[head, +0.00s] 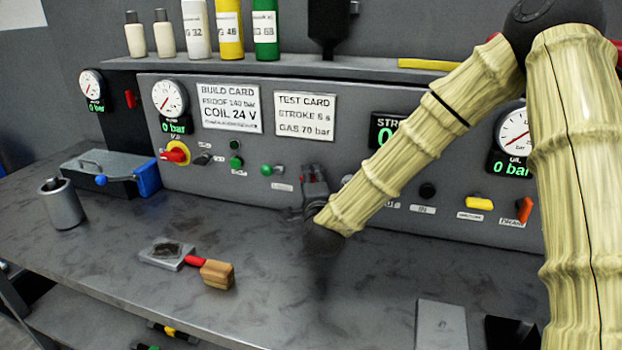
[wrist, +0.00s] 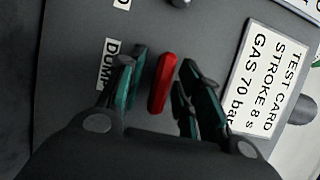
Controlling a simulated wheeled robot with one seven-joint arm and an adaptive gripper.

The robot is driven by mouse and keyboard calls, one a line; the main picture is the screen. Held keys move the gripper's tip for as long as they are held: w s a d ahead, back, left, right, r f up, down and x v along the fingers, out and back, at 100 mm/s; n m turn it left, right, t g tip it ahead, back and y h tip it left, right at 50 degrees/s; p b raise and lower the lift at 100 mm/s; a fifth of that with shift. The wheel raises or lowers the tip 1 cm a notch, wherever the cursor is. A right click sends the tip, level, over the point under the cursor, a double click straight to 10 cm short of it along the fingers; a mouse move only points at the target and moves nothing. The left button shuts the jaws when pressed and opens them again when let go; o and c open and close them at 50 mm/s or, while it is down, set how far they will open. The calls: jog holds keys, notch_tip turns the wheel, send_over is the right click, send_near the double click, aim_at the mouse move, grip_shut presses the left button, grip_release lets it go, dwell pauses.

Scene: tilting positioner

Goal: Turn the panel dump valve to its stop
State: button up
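The dump valve shows in the wrist view as a red bar handle (wrist: 162,83) on the grey panel, beside a white label reading DUMP (wrist: 108,65). My gripper (wrist: 162,80) is open, with one green-padded finger on each side of the handle. A gap shows on both sides, so the fingers look apart from it.
The test card (head: 304,116) is just above my gripper. A green knob (head: 267,170) and a red-yellow rotary switch (head: 175,153) are to the left.

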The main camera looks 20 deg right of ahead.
jog(key=shift+w, duration=0.1)
grip_shut()
jog(key=shift+r+n, duration=0.1)
jog(key=shift+n, duration=0.2)
jog(key=n+g+p, duration=0.1)
jog(key=n+p, duration=0.2)
jog(key=shift+r, duration=0.2)
jog(key=n+g+p, duration=0.2)
jog(key=n+p, duration=0.2)
jog(key=shift+g+h+p, duration=0.3)
jog(key=shift+h+p, duration=0.1)
jog(key=n+g+p, duration=0.1)
jog(key=n+p, duration=0.1)
jog(key=n+h+p, duration=0.1)
jog(key=p, duration=0.1)
jog(key=shift+n+g+h+p, duration=0.3)
jog(key=shift+n+g+p, duration=0.05)
jog(key=shift+n+g, duration=0.05)
jog(key=shift+f+n+g+h+p, duration=0.15)
jog(key=shift+n+g+h+p, duration=0.45)
jog(key=shift+n+p, duration=0.65)
